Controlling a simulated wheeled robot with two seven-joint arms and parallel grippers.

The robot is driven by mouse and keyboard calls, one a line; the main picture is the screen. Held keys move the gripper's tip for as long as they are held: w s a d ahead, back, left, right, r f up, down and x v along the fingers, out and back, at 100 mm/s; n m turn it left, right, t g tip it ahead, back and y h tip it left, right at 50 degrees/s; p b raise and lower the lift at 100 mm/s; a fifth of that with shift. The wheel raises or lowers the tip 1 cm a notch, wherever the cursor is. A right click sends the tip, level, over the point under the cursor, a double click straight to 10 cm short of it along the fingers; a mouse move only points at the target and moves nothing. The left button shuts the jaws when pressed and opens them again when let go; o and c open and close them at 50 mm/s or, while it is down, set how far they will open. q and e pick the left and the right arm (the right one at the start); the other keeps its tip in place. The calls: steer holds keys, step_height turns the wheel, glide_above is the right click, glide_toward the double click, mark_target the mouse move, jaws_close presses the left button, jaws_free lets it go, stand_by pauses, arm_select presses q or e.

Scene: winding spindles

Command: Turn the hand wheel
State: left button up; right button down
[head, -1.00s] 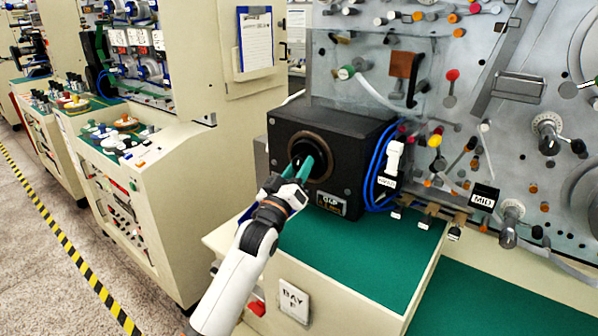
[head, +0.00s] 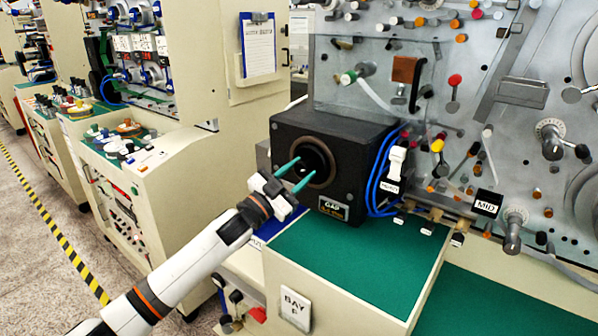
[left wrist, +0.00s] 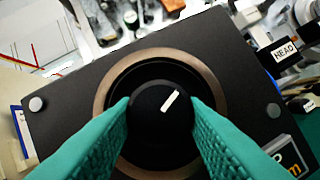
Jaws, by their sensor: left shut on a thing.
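The hand wheel is a round black knob (left wrist: 160,118) with a white mark pointing to the upper right in the left wrist view. It sits inside a bronze ring (left wrist: 209,86) on the front of a black box (head: 345,130). In the head view the knob (head: 316,156) is partly behind my fingers. My left gripper (head: 306,168) has green fingers, one on each side of the knob. In the left wrist view the gripper (left wrist: 160,108) is shut on the knob, with both fingers against its sides. My right gripper does not show.
The box stands on a green-topped bench (head: 350,270) with a "BAY F" sign (head: 296,309). Blue cables (head: 379,180) run down its right side. A grey panel (head: 470,120) with many knobs rises to the right. Cream cabinets (head: 150,180) stand to the left.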

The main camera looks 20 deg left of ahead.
arm_select(q)
steer(key=m+g+p, duration=0.1)
steer(key=m, duration=0.1)
steer(key=m+p, duration=0.1)
steer(key=m, duration=0.1)
steer(key=m+g+h, duration=0.1)
steer(key=m, duration=0.1)
steer(key=shift+w+a+r+m+g+p, duration=0.1)
steer(key=shift+a+r+m+g+p, duration=0.1)
steer(key=shift+r+m+g+p, duration=0.15)
steer(key=shift+f+m+g+p, duration=0.1)
steer(key=shift+m+g+p, duration=0.5)
steer(key=shift+m, duration=0.75)
steer(key=shift+f+h, duration=0.1)
steer(key=shift+h, duration=0.2)
steer(key=o, duration=1)
steer(key=b+v, duration=0.3)
steer(key=v, duration=0.9)
steer(key=shift+b, duration=0.4)
